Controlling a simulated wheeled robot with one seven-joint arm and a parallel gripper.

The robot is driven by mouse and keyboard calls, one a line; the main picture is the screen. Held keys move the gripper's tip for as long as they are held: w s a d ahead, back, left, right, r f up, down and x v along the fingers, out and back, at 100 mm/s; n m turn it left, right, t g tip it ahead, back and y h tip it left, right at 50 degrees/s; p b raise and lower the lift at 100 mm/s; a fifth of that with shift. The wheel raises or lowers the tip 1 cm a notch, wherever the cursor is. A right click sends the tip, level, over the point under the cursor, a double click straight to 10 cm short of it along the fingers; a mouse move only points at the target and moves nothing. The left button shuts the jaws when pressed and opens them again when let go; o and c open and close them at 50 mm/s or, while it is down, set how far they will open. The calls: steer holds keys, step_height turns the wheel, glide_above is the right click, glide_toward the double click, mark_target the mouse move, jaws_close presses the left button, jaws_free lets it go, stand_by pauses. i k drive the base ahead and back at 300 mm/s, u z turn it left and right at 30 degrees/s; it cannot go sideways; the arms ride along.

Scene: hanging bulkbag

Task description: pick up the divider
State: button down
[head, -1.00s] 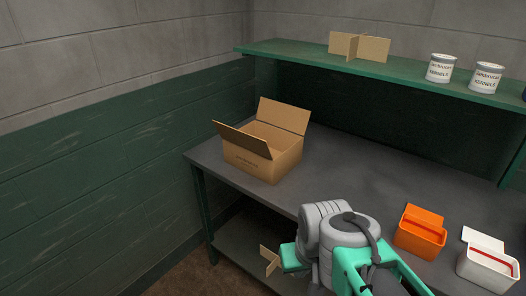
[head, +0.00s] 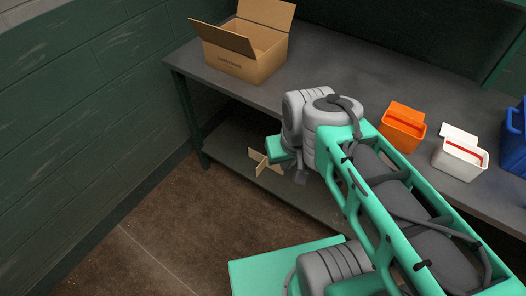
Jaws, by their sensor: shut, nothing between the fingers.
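A tan cardboard divider (head: 262,163) of crossed slotted panels shows low under the tabletop, over the lower shelf. Its right part is overlapped by my arm's teal wrist part. My gripper (head: 301,174) is mostly hidden behind my own arm; only a small dark part shows just right of the divider. It is shut with nothing held. I cannot tell whether it touches the divider.
An open cardboard box (head: 243,62) stands on the grey table (head: 330,60). An orange bin (head: 402,130), a white bin (head: 460,155) and a blue bin (head: 514,150) line the right side. The lower shelf (head: 225,150) is bare left of the divider.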

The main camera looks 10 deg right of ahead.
mark_target(266, 161)
steer(key=u, duration=0.3)
steer(key=k, duration=0.5)
steer(key=u, duration=1.65)
steer(key=i, duration=0.8)
steer(key=z, duration=0.5)
steer(key=i, duration=0.75)
steer(key=z, duration=0.8)
